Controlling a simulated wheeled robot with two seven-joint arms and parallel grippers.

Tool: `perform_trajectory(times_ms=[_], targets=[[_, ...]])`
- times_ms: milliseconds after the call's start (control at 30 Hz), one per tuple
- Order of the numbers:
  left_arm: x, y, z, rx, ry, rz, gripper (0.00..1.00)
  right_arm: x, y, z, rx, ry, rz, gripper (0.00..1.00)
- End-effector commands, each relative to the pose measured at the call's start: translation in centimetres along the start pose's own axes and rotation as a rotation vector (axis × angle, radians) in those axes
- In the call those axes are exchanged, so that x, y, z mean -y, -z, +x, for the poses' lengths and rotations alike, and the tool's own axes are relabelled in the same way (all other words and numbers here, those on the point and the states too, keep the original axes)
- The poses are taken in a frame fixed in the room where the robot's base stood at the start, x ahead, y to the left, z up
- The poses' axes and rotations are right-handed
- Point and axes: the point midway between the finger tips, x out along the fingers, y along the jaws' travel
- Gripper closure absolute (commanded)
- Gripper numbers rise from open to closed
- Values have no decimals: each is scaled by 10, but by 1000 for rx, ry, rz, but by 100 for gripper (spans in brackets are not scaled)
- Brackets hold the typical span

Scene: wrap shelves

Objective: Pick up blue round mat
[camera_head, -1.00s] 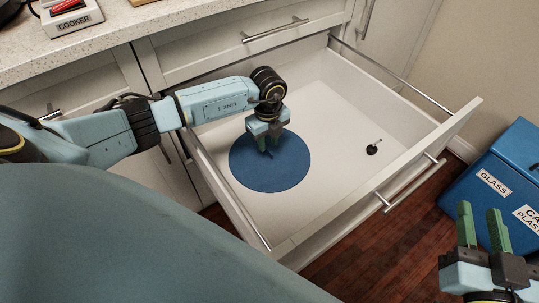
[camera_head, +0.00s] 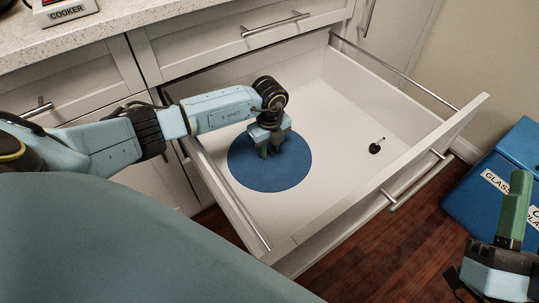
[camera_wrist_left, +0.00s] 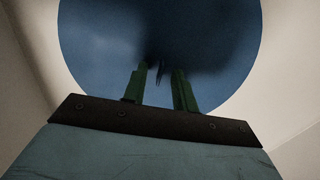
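The blue round mat (camera_head: 265,178) lies flat on the floor of the open drawer, towards its left side. It fills the upper part of the left wrist view (camera_wrist_left: 95,45). My left gripper (camera_head: 269,154) points down over the mat's upper middle. In the left wrist view its green fingers (camera_wrist_left: 160,76) stand apart, with a dark narrow shape between the tips that I cannot clearly make out. Whether the tips touch the mat is unclear. My right gripper (camera_head: 516,210) is at the lower right, outside the drawer; its fingers overlap in view, so its opening is unclear.
The white drawer (camera_head: 340,205) is pulled out, with walls around the mat. A small black object with a thin stem (camera_head: 375,148) stands at its right. The blue bin (camera_head: 515,160) stands right of the drawer. The counter (camera_head: 200,15) is above. The drawer's middle is clear.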

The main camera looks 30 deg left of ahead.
Motion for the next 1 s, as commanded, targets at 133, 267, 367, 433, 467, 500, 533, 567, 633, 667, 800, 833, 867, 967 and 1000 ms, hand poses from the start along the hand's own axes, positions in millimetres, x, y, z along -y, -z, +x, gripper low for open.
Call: perform_trajectory(times_ms=[133,267,367,433,467,500,533,567,633,667,800,833,867,967,1000], targets=[[0,0,0,0,0,0,92,0,0,0,1,0,0,68],[0,0,0,0,0,0,100,0,0,0,2,0,0,68],[0,0,0,0,0,0,100,0,0,0,2,0,0,68],[0,0,0,0,0,0,100,0,-1,0,2,0,0,68],[0,0,0,0,0,0,100,0,-1,0,2,0,0,68],[0,0,0,0,0,0,100,0,-1,0,3,0,0,68],[0,0,0,0,0,0,100,0,-1,0,3,0,0,68],[0,0,0,0,0,0,100,0,-1,0,3,0,0,68],[0,0,-1,0,0,0,100,0,0,0,4,0,0,68],[0,0,-2,0,0,0,100,0,-1,0,6,0,0,68],[0,0,-8,1,1,0,100,-1,-4,1,45,-2,-1,68],[0,0,-9,1,1,0,100,-1,-6,1,65,-3,-2,68],[0,0,-12,1,1,0,100,-2,-8,1,83,-4,-3,68],[0,-1,-21,1,1,0,100,-2,-16,0,155,-6,-4,68],[0,-1,-26,1,1,0,100,-3,-20,0,193,-8,-5,68]])
